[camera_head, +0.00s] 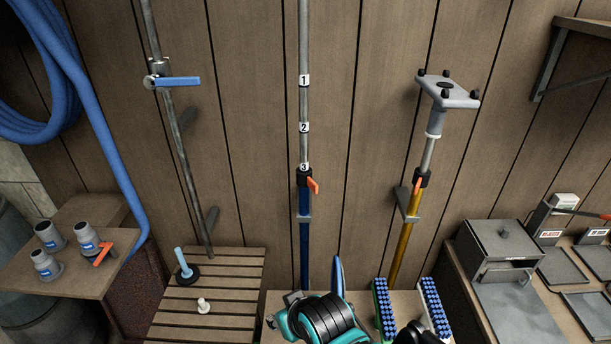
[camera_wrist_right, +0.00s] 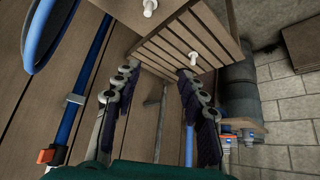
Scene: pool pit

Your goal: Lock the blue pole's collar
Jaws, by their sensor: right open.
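The blue pole (camera_head: 304,235) stands upright against the wall in the head view. Its black collar (camera_head: 304,176) sits at the blue tube's top, under a grey inner tube marked 1, 2, 3. The collar's orange lever (camera_head: 314,186) sticks out to the right and slants down. In the right wrist view the blue pole (camera_wrist_right: 92,60) runs along the left, with the black and orange collar (camera_wrist_right: 50,156) at lower left. My right gripper (camera_wrist_right: 158,70) is open, its dark-padded fingers apart with nothing between them; the collar is outside them. My left gripper is not in view.
A teal and black ribbed body (camera_head: 328,318) covers part of the bench in front of the blue pole. Two blue-dotted brushes (camera_head: 385,310) (camera_head: 434,308) lie to its right. A yellow pole (camera_head: 406,240) stands right; a slatted bench (camera_head: 215,290) is left.

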